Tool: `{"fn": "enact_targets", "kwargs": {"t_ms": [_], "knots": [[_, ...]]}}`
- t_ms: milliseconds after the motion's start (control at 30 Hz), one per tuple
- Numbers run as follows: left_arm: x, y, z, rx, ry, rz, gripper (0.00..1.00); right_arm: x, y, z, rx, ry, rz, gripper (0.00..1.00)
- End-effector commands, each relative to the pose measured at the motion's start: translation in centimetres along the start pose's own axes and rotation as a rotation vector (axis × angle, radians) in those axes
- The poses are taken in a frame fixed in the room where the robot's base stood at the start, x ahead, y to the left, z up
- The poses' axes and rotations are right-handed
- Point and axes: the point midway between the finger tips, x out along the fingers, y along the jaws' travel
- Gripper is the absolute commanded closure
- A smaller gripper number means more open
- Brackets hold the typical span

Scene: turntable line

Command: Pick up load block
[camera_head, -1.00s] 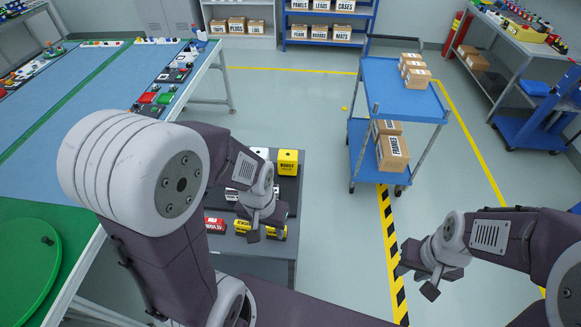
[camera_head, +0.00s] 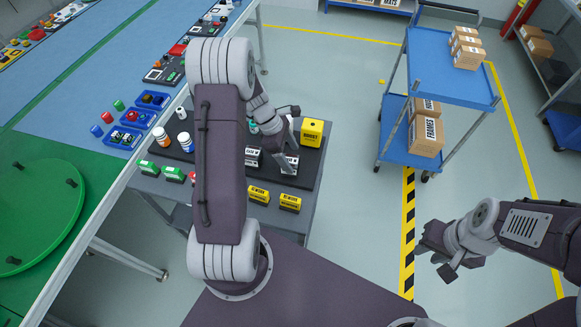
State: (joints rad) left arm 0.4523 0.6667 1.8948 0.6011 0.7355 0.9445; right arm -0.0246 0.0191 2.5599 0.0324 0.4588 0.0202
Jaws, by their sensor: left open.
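My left gripper (camera_head: 287,130) is open over the dark top of a small grey cart. White-and-black labelled blocks stand close to it: one (camera_head: 252,157) to its lower left, another (camera_head: 290,164) just below its fingers, partly hidden. A yellow cube (camera_head: 312,132) with a black label stands just right of the gripper, apart from it. I cannot read which block is the load block. My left arm hides the middle of the cart top. My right gripper (camera_head: 437,257) hangs over open floor on the right, its fingers apart and empty.
The blue workbench with a green turntable (camera_head: 40,220) is on the left. A blue trolley (camera_head: 440,70) with cartons stands back right. The floor between is clear.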

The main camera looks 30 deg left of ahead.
Motion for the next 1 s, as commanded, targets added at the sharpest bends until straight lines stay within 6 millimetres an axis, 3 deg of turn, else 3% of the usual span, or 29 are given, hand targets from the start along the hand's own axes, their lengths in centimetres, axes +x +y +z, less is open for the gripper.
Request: {"fn": "enact_targets", "kwargs": {"t_ms": [300, 567, 600, 867, 1000], "knots": [[4.6, -0.8, -0.6, 0.001, 0.0, -0.003, 0.25, 0.0, 0.0, 0.0, 0.0, 0.0, 0.0, 0.71], [5.2, -0.8, -0.6, 0.002, 0.001, 0.001, 0.25, 0.0, 0.0, 0.0, 0.0, 0.0, 0.0, 0.71], [5.2, -0.8, -0.6, 0.002, 0.001, 0.001, 0.28, 0.0, 0.0, 0.0, 0.0, 0.0, 0.0, 0.71], [5.2, -0.8, -0.6, 0.003, 0.001, 0.0, 1.0, 0.0, 0.0, 0.0, 0.0, 0.0, 0.0, 0.71], [5.1, -0.7, -0.6, 0.003, 0.001, 0.001, 1.0, -0.1, 0.0, 0.0, 0.0, 0.0, 0.0, 0.71]]}}
